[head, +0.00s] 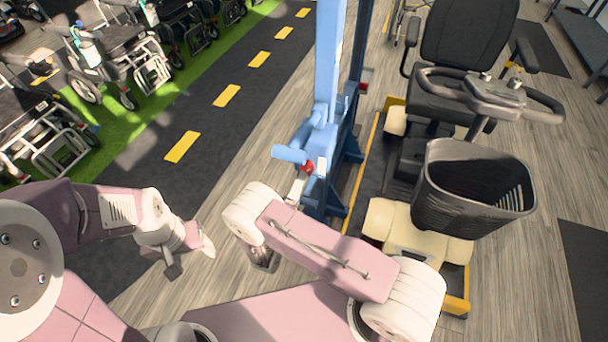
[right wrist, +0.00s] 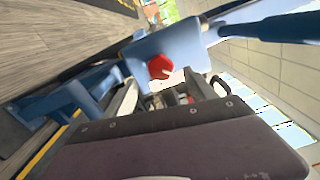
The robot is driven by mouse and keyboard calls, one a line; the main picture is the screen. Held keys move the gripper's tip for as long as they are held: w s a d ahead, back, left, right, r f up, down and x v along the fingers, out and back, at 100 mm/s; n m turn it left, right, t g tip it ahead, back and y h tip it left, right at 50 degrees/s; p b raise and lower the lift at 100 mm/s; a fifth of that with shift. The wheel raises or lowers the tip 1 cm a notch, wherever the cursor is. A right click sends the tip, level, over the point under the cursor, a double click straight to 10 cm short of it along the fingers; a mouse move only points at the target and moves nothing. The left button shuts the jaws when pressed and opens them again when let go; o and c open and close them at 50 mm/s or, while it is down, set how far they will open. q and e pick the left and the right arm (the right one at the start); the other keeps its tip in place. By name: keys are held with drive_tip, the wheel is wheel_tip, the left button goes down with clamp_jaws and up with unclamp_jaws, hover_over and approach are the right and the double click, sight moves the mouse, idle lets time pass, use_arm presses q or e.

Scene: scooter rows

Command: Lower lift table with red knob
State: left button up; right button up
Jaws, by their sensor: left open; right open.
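The red knob (head: 308,168) sits low on the blue lift column (head: 328,70) in the head view. In the right wrist view the red knob (right wrist: 160,67) stands out from a light-blue plate (right wrist: 185,52). My right gripper (head: 297,187) is just below the knob in the head view, mostly hidden by my own forearm. In the right wrist view its open fingers (right wrist: 165,95) point towards the knob, which shows beyond them; I cannot tell whether they touch it. My left gripper (head: 191,256) is open and empty over the floor at lower left. The yellow-edged lift table (head: 455,303) carries a scooter.
Several wheelchairs and walkers (head: 110,55) line the green strip at left. A dark lane with yellow dashes (head: 183,147) and wooden floor lie clear between.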

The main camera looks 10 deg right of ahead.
drive_tip(key=v, duration=0.3)
drive_tip(key=shift+s, duration=0.15)
idle(0.3)
